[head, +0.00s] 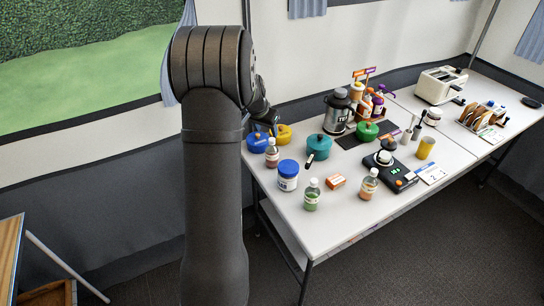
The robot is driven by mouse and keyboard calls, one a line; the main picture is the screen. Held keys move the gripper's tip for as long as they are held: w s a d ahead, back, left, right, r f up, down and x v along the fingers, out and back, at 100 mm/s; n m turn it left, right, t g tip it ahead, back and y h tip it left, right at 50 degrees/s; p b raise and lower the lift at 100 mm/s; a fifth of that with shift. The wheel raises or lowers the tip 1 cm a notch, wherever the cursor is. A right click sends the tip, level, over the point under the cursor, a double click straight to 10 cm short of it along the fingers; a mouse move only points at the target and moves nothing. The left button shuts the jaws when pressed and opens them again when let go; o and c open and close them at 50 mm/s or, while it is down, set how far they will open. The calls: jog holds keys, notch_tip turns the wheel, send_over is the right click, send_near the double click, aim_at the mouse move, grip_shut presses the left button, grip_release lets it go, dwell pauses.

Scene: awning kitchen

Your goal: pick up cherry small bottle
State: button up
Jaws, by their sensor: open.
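Three small clear bottles with white caps stand on the white table (330,225). The one with reddish-brown contents (272,155) looks like the cherry bottle; its label is too small to read. It stands upright near the table's left edge. A green bottle (312,197) stands at the front, and an orange-pink bottle (369,186) to its right. My gripper (271,128) is open, partly hidden behind my arm. It appears just above and behind the reddish bottle, close to the blue and yellow pots, and holds nothing that I can see.
A blue pot (257,144), yellow pot (284,134) and teal pot (319,147) crowd around the reddish bottle. An orange box (336,182) and black scale (390,172) lie further right. The table's front edge is mostly clear.

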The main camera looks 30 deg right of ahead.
aim_at(271, 140)
jog(key=x, duration=0.3)
jog(key=shift+s+d+x, duration=0.1)
jog(key=shift+s+x, duration=0.05)
jog(key=shift+x, duration=1.2)
jog(key=shift+s+d+x, duration=0.15)
jog(key=shift+x, duration=1.25)
jog(key=shift+c, duration=0.4)
grip_shut()
